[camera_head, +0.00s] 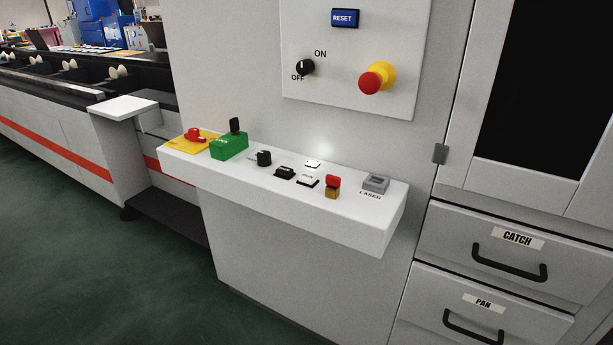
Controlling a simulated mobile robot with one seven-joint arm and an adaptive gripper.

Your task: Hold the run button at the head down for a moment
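A white control shelf (350,222) juts from the grey machine front in the middle of the view. It bears several controls. A black push button (285,172) and a white push button (308,180) sit side by side near its middle. Behind them is a small, brightly lit white button (313,163). None of these carries a readable label, so I cannot tell which is the run button. None looks visibly pressed. My gripper is not in view.
The shelf also holds a red knob (194,134) on yellow, a green block (229,147) with a black lever, a black knob (263,158), a red-and-amber piece (333,186) and a grey LASER switch (376,184). Above is a panel (341,88) with a red stop button. The floor (120,270) is clear.

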